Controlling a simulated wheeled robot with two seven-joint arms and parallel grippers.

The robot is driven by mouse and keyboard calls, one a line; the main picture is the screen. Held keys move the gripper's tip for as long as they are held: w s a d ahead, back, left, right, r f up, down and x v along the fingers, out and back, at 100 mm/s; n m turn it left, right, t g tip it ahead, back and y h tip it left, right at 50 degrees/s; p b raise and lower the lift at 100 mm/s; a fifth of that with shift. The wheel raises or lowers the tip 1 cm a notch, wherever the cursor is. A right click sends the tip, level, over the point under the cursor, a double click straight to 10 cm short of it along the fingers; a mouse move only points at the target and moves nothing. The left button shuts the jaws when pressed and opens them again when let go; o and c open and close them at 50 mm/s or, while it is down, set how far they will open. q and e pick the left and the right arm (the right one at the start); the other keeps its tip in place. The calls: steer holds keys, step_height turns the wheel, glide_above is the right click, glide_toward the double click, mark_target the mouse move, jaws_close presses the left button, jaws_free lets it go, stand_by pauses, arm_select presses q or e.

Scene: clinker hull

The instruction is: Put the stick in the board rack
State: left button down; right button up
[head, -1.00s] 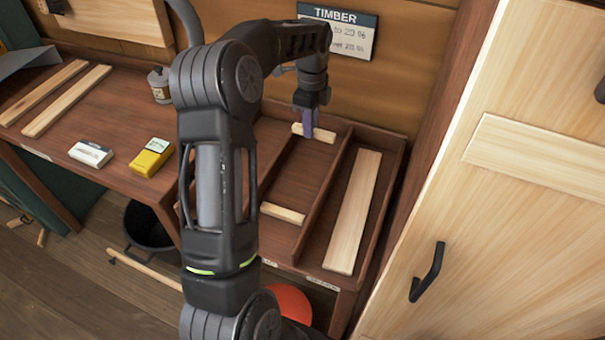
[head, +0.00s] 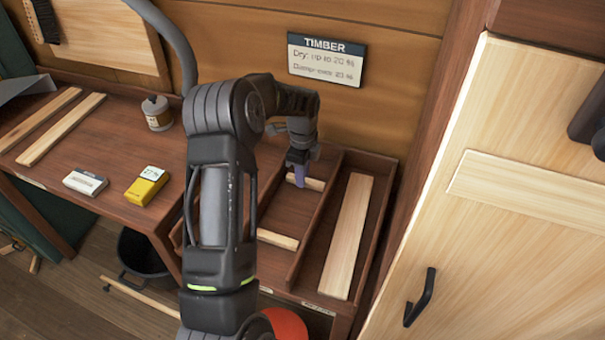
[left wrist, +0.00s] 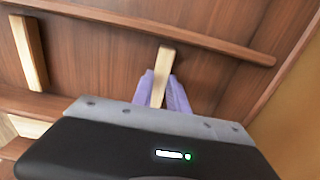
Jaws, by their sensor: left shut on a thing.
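My left gripper (head: 299,177) has purple fingers and is shut on a short pale wooden stick (head: 314,184). The held stick also shows between the fingers in the left wrist view (left wrist: 161,72). It is at the back of the middle compartment of the brown board rack (head: 322,219). I cannot tell whether it touches the rack floor. A second short pale piece (head: 277,239) lies toward the front of that compartment, partly hidden by my arm. A long pale board (head: 347,237) lies in the right compartment. My right gripper is not in view.
Two long strips (head: 60,130), a tin (head: 157,113), a white box (head: 85,181) and a yellow meter (head: 147,186) are on the bench at left. A TIMBER sign (head: 326,58) hangs behind. A pale door (head: 500,230) stands close at right.

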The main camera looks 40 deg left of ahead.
arm_select(q)
steer(key=shift+f, duration=0.1)
steer(key=shift+f, duration=0.1)
steer(key=c, duration=1.3)
jaws_free()
steer(key=shift+r, duration=0.45)
step_height(320, 180, up, 11)
steer(key=b, duration=0.1)
steer(key=shift+r+b, duration=0.2)
steer(key=shift+b, duration=0.1)
